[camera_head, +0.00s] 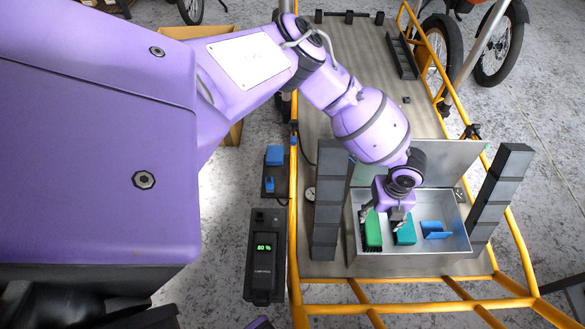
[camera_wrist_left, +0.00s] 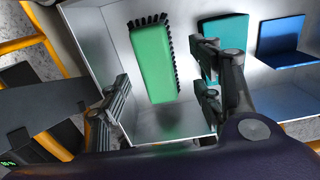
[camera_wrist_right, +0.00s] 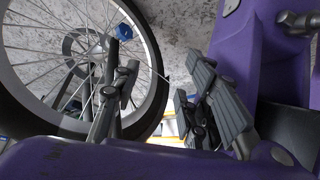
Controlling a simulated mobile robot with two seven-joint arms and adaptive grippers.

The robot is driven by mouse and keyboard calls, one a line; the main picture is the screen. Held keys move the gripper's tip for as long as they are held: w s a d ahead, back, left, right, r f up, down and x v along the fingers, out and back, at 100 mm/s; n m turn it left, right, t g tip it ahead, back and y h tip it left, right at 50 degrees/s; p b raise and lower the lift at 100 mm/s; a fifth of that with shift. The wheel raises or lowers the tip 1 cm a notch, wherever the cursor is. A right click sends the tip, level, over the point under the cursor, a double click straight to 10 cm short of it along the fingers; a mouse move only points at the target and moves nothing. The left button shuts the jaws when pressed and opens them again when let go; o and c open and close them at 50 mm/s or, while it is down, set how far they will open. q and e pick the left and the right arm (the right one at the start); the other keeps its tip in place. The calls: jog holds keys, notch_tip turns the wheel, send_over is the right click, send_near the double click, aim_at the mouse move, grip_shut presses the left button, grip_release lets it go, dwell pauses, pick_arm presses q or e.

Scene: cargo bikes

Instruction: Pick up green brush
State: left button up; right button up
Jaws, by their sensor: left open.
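The green brush (camera_head: 373,230) with dark bristles along its edges lies in the open metal box (camera_head: 463,213), at the left end. In the left wrist view the brush (camera_wrist_left: 153,62) stands out between the two fingers, ahead of them. My left gripper (camera_head: 385,214) is open and points down into the box just over the brush, with nothing held. In that wrist view the left gripper's fingers (camera_wrist_left: 160,102) are spread wide. My right gripper (camera_wrist_right: 157,92) shows in its own wrist view, open and empty, away from the box.
A teal piece (camera_head: 405,234) and a blue bent piece (camera_head: 436,230) lie beside the brush in the box. Dark block stacks (camera_head: 328,205) and (camera_head: 500,190) flank the box. The orange cargo frame (camera_head: 293,230) surrounds it. A wheel (camera_wrist_right: 155,40) is near my right gripper.

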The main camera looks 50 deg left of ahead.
aim_at(373, 225)
pick_arm(q)
jog(key=f, duration=0.2)
jog(key=s+f+b, duration=0.1)
jog(key=f, duration=0.2)
jog(key=shift+d, duration=0.1)
jog(key=shift+f+b, duration=0.3)
jog(key=shift+b, duration=0.05)
jog(key=shift+r, duration=0.1)
jog(key=c, duration=1.3)
pick_arm(e)
jog(key=shift+x, duration=0.95)
jog(key=shift+w+a, duration=0.15)
